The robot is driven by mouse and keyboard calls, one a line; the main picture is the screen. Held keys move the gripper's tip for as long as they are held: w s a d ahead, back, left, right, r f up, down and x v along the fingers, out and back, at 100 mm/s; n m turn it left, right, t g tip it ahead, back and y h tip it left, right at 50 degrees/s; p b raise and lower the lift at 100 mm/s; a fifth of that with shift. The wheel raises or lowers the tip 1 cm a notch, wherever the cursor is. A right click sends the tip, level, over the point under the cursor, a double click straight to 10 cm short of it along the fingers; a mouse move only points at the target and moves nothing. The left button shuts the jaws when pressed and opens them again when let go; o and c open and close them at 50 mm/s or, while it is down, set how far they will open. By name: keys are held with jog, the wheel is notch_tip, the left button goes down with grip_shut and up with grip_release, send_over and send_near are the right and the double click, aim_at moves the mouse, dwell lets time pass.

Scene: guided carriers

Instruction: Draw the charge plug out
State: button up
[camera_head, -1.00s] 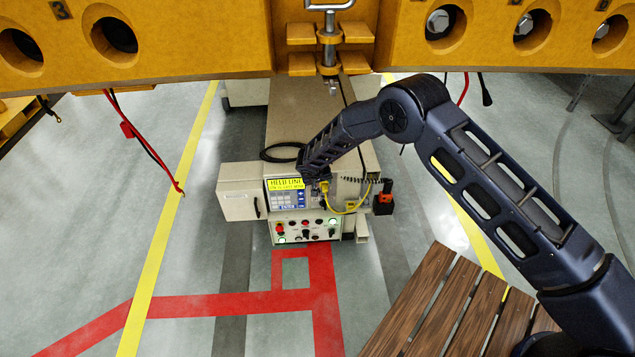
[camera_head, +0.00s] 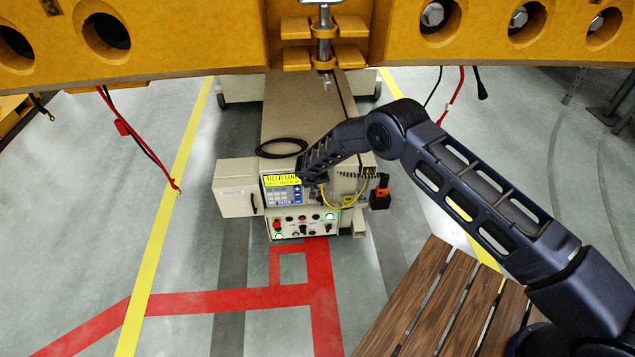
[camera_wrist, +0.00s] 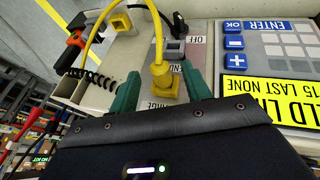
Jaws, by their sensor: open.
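The yellow plug (camera_wrist: 164,84) sits on the carrier's front panel with its yellow cable (camera_wrist: 159,35) rising from it, by a label partly reading "OFF". My gripper (camera_wrist: 160,90) has its two green fingers apart, one on each side of the plug. A gap shows beside the plug on both sides, and I see no finger touching it. In the head view my gripper (camera_head: 318,183) is at the panel's right part and hides the plug, while the yellow cable (camera_head: 327,197) shows just beside it.
The carrier's display (camera_head: 282,181) and keypad lie left of my gripper, above a panel of knobs and lights (camera_head: 305,222). An open door (camera_head: 238,188) stands at left. A black coiled cord (camera_wrist: 92,84) and an orange-black connector (camera_head: 381,193) are at right. A yellow beam (camera_head: 180,40) spans above.

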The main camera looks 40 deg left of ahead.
jog(key=shift+w+f, duration=0.2)
jog(key=shift+f, duration=0.25)
grip_shut()
jog(key=shift+s+d, duration=0.2)
jog(key=shift+s+d, duration=0.75)
dwell(0.4)
jog(key=shift+s+d, duration=1.45)
